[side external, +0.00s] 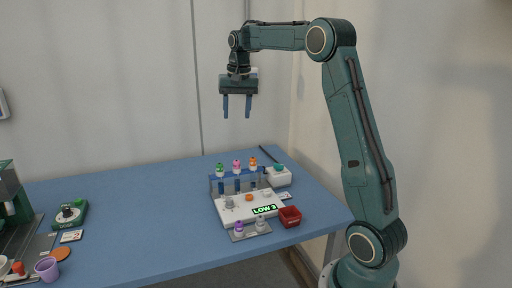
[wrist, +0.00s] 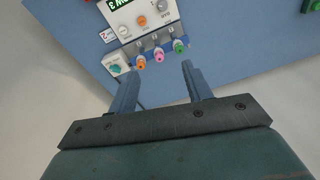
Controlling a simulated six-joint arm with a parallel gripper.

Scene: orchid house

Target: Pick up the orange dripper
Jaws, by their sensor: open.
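The orange dripper (side external: 253,162) stands upright at the right end of a clear rack (side external: 213,186), in a row with a pink dripper (side external: 237,164) and a green dripper (side external: 220,168). In the wrist view the orange dripper (wrist: 140,65) is at the left of the row, beside the pink one (wrist: 159,56) and the green one (wrist: 179,46). My gripper (side external: 237,115) is open and empty, high above the table behind the rack. In the wrist view its fingers (wrist: 160,78) point toward the row, apart from it. The drippers' lower parts are partly hidden by the rack.
A white device (side external: 238,212) with knobs and a "LOW 3" display stands in front of the rack. A white box (side external: 279,177) is close on the right. A red container (side external: 290,216) and a grey tray (side external: 237,238) are nearer.

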